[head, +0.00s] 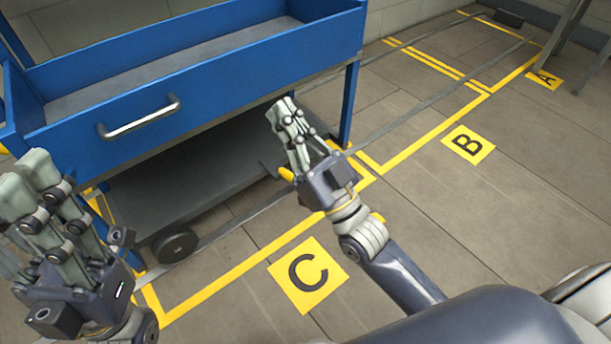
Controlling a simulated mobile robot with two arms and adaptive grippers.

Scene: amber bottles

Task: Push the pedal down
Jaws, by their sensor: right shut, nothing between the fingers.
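A blue cart (130,110) with a grey lower shelf (190,165) stands at the upper left. A small rounded yellow piece (287,174) shows beside my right gripper, near the cart's lower edge. It may be the pedal; most of it is hidden behind the gripper. My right gripper (287,110) is shut and empty, with its fingers pointing up toward the cart's right end. I cannot tell if it touches the cart or the yellow piece. My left gripper (28,185) is at the lower left, in front of the cart; its finger gap is unclear.
The cart has a silver handle (140,118) and a dark wheel (175,246). Yellow lines mark floor bays, with a C sign (325,258), a B sign (469,158) and an A sign (544,85). A grey frame (568,40) stands far right.

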